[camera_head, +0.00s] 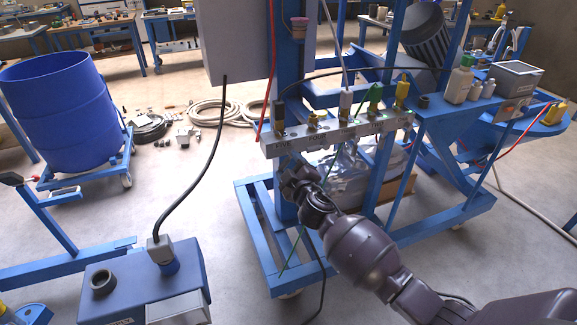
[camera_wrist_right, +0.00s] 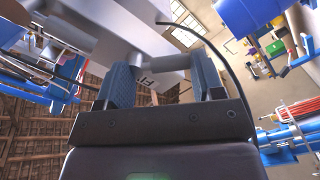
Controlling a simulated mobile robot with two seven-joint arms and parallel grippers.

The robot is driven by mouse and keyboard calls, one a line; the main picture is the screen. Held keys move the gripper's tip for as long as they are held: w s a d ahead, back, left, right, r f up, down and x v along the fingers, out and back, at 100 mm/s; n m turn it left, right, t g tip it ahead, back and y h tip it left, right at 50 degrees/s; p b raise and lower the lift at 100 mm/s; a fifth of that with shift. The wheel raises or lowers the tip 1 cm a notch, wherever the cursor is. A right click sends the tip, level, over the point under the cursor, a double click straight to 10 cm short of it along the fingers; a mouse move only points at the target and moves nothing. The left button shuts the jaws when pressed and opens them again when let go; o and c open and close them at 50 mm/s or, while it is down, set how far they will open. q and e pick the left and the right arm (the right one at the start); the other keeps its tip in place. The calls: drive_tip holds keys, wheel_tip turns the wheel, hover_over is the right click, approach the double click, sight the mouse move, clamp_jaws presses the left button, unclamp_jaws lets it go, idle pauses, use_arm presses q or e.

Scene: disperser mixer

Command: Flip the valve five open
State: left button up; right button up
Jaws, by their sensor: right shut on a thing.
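The valve panel (camera_head: 330,132) is a grey strip with number labels on the blue frame. Valve five sits at its left end, above the label FIVE (camera_head: 281,143), with a dark fitting (camera_head: 278,112) on top. My right gripper (camera_head: 286,166) is just under that end of the panel. In the right wrist view, the gripper (camera_wrist_right: 163,78) has its two blue-grey fingers on either side of a grey part under the panel, by the FI lettering. It is shut on valve five's handle, which is mostly hidden in the head view. My left gripper is out of view.
Other valves with brass and green fittings (camera_head: 374,98) line the panel to the right. White bottles (camera_head: 459,80) stand on a blue shelf. A blue drum (camera_head: 62,112) stands at the left. A blue box (camera_head: 135,287) with a black cable is in front.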

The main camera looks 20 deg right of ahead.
drive_tip(key=shift+d+f+n+p, duration=0.15)
drive_tip(key=shift+d+n, duration=0.15)
drive_tip(key=shift+n, duration=1)
drive_tip(key=shift+d+n+p, duration=0.1)
drive_tip(key=shift+d+n, duration=0.25)
drive_tip(key=shift+n, duration=0.95)
drive_tip(key=shift+d+f+n+p, duration=0.15)
drive_tip(key=shift+d+n, duration=0.15)
drive_tip(key=shift+n, duration=1)
drive_tip(key=o, duration=0.9)
